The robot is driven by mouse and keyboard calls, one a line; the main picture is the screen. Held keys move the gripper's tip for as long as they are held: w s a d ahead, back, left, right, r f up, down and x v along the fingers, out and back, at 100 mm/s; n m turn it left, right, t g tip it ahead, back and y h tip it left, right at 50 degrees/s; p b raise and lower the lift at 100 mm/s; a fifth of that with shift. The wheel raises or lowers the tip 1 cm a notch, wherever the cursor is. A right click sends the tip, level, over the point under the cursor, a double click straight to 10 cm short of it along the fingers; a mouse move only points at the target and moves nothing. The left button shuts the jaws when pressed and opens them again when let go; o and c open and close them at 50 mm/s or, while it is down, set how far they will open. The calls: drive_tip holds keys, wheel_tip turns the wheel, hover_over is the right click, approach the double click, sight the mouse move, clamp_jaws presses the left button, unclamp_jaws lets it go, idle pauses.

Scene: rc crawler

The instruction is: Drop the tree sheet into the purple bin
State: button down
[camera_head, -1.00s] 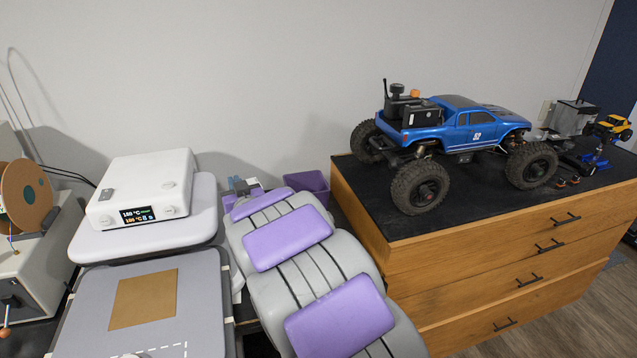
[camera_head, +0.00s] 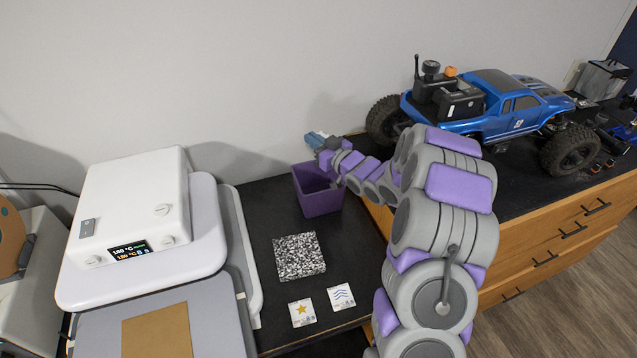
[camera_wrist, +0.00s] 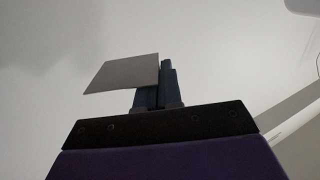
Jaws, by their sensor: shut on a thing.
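The purple bin (camera_head: 320,204) stands on the black tabletop, left of the wooden drawer unit. My gripper (camera_head: 317,139) is above the bin's back side in the head view, close to the wall. In the wrist view my gripper (camera_wrist: 158,85) is shut on the edge of a plain greyish square sheet (camera_wrist: 122,74), which sticks out to the left. No tree picture shows on the side facing the camera. A star sheet (camera_head: 302,312) and a wavy-line sheet (camera_head: 341,297) lie flat on the tabletop.
A speckled square pad (camera_head: 299,257) lies in front of the bin. A white heat press (camera_head: 140,230) stands at the left. A blue RC crawler (camera_head: 490,105) sits on the drawer unit (camera_head: 550,245) at the right, close behind my arm.

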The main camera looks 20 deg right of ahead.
drive_tip(key=shift+s+d+f, duration=0.1)
drive_tip(key=shift+s+d, duration=0.25)
drive_tip(key=shift+s+f+y, duration=0.2)
drive_tip(key=shift+f+y, duration=0.05)
drive_tip(key=shift+y, duration=0.05)
drive_tip(key=shift+a+f, duration=0.1)
drive_tip(key=shift+f, duration=0.4)
wheel_tip(320, 180, down, 5)
drive_tip(key=b, duration=0.3)
drive_tip(key=shift+r, duration=0.1)
drive_tip(key=c, duration=1.2)
unclamp_jaws()
drive_tip(key=v, duration=0.8)
drive_tip(key=p+v, duration=0.1)
drive_tip(key=v, duration=0.8)
drive_tip(key=shift+s+d+r, duration=0.1)
drive_tip(key=shift+d, duration=0.25)
